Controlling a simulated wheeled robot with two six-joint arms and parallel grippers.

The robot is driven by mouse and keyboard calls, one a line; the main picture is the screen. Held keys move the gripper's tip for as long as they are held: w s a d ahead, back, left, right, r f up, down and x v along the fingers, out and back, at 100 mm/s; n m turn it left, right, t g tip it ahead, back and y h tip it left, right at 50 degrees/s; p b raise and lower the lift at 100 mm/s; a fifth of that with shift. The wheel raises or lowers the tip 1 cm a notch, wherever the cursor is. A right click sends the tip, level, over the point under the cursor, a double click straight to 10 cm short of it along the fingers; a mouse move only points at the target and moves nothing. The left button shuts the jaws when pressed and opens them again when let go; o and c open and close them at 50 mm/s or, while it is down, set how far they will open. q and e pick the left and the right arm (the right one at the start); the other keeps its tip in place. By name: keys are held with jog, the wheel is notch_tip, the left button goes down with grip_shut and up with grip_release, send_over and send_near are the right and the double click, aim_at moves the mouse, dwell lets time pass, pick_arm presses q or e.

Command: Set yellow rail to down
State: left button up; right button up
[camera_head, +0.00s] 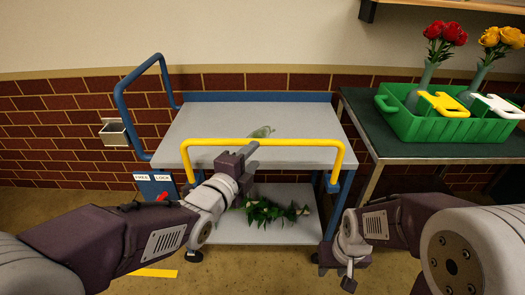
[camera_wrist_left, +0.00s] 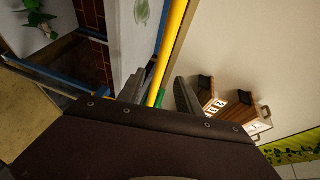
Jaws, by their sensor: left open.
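The yellow rail (camera_head: 290,142) stands raised as an upside-down U along the front edge of the grey cart (camera_head: 200,122). My left gripper (camera_head: 243,153) is at the rail's top bar, left of its middle. In the left wrist view the rail (camera_wrist_left: 172,45) runs between the two open fingers of this gripper (camera_wrist_left: 165,85). I cannot tell whether either finger touches it. My right gripper (camera_head: 348,272) is low, right of the cart's front, pointing down; its jaws are too unclear to read.
A blue rail (camera_head: 128,110) stands raised at the cart's left end. A translucent green item (camera_head: 261,132) lies on the cart top, and leafy greenery (camera_head: 270,211) on its lower shelf. A green tray (camera_head: 425,125) with vases of flowers stands on the right table (camera_head: 365,127).

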aim_at(264, 145)
pick_arm(q)
jog(key=b+x, duration=0.1)
jog(key=x, duration=0.6)
jog(key=shift+w+d+f, duration=0.1)
jog(key=shift+w+f, duration=0.1)
jog(key=shift+w, duration=0.1)
jog(key=shift+w+d+b, duration=0.25)
jog(key=shift+w+b, duration=0.05)
jog(key=shift+w, duration=0.35)
jog(key=shift+c, duration=0.2)
grip_shut()
dwell(0.3)
